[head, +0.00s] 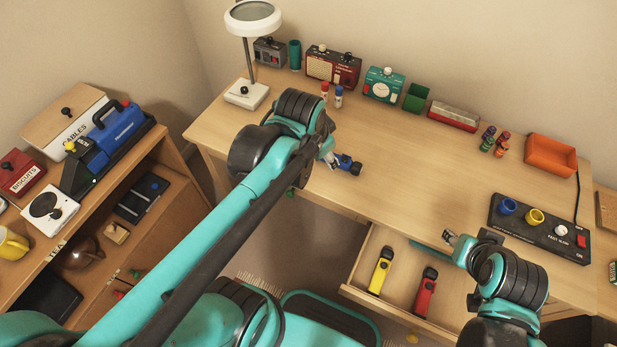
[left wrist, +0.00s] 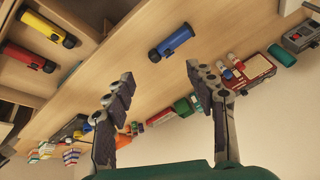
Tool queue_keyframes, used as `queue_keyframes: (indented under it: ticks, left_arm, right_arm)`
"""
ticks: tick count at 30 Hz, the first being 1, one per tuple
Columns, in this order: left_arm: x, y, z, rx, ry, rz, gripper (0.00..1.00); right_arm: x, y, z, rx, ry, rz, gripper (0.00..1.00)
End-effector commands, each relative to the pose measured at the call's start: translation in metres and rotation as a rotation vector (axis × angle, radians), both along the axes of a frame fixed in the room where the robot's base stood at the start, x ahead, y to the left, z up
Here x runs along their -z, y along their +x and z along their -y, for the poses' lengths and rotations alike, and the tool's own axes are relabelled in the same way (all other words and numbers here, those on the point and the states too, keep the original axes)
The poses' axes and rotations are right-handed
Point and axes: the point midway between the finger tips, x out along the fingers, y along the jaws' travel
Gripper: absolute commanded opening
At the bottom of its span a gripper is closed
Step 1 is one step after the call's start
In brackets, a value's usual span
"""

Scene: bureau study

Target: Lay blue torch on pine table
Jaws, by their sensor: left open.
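The blue torch (head: 345,163) lies on the pine table (head: 400,160) near its front left edge. In the left wrist view the blue torch (left wrist: 172,42) lies flat on the wood, ahead of the fingertips and apart from them. My left gripper (head: 328,155) is right by the torch in the head view, partly hidden behind its own wrist. In the left wrist view my left gripper (left wrist: 158,80) has its two fingers spread with nothing between them. My right gripper (head: 450,238) hangs near the table's front edge, left of the switch panel, and its jaws are too small to judge.
An open drawer (head: 352,288) holds a yellow torch (head: 381,270) and a red torch (head: 426,291). Radios, small bottles and an orange bin (head: 551,154) line the table's back. A lamp (head: 246,94) stands at the back left. The table's middle is clear.

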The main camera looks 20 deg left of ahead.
Motion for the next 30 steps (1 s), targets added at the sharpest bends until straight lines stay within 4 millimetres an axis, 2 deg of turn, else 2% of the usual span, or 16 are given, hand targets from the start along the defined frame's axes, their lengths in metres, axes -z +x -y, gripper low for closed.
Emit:
queue_keyframes:
  ticks: [1, 3, 6, 9, 13, 25, 30]
  left_arm:
    - [0.002, -0.02, 0.0, -0.076, -0.038, 0.034, 0.56]
    - [0.005, -0.038, 0.0, -0.18, -0.092, 0.079, 0.56]
    - [0.012, -0.057, 0.0, -0.295, -0.162, 0.131, 0.56]
    - [0.017, -0.069, 0.0, -0.37, -0.212, 0.162, 0.56]
    - [0.02, -0.074, 0.0, -0.411, -0.239, 0.179, 0.56]
    - [0.021, -0.074, 0.0, -0.414, -0.242, 0.18, 0.56]
    - [0.031, -0.074, 0.0, -0.414, -0.242, 0.18, 0.56]
  right_arm:
    - [0.0, 0.0, 0.0, 0.0, 0.0, 0.0, 0.4]
    - [0.0, 0.0, 0.0, 0.0, 0.0, 0.0, 0.4]
    - [0.0, 0.0, 0.0, 0.0, 0.0, 0.0, 0.4]
    - [0.0, 0.0, 0.0, 0.0, 0.0, 0.0, 0.4]
    - [0.0, 0.0, 0.0, 0.0, 0.0, 0.0, 0.4]
    - [0.0, 0.0, 0.0, 0.0, 0.0, 0.0, 0.4]
    - [0.01, 0.0, 0.0, 0.0, 0.0, 0.0, 0.4]
